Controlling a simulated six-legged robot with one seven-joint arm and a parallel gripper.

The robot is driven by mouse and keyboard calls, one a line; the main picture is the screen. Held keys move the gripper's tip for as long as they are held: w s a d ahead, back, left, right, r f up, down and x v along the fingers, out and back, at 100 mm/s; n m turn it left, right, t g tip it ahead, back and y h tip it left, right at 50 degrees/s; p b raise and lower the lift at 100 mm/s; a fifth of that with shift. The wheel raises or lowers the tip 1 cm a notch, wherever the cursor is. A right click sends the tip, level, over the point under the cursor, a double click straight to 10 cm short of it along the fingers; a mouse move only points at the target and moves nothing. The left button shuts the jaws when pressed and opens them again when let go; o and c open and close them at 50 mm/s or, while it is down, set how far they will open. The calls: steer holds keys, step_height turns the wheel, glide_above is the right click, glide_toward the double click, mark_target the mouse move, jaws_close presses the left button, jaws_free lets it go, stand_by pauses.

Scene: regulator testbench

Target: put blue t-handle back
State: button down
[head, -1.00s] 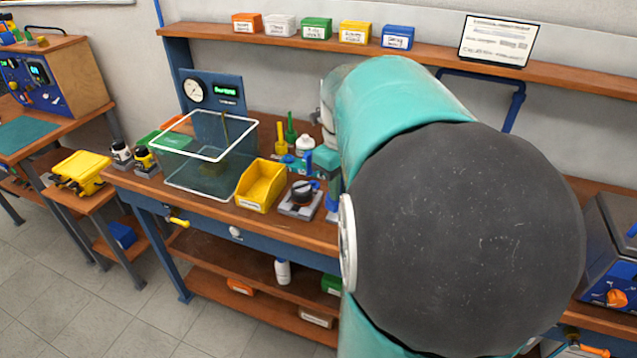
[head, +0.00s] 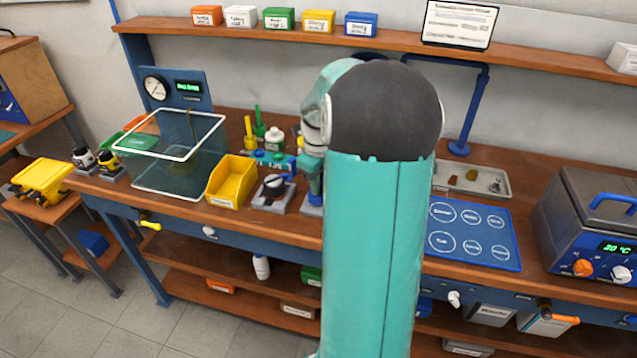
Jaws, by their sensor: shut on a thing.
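My arm stands in the middle of the head view, and a teal part of it (head: 313,172) reaches down over the bench. I cannot make out the gripper's fingers or anything between them; the arm hides that area. A yellow upright handle (head: 249,134) and a green one (head: 259,124) stand at the back of the bench, left of my arm. A low blue piece (head: 268,158) lies in front of them. I cannot tell whether it is a holder or part of the blue t-handle, which I cannot clearly pick out.
A clear tank (head: 165,165), a yellow bin (head: 231,181) and a small grey device with a black knob (head: 273,190) stand left of my arm. To the right are a grey tray (head: 470,191), a blue mat with circles (head: 470,262) and a water bath (head: 590,225).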

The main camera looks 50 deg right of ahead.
steer(key=shift+f, duration=0.35)
steer(key=c, duration=1.4)
jaws_free()
steer(key=shift+f, duration=0.1)
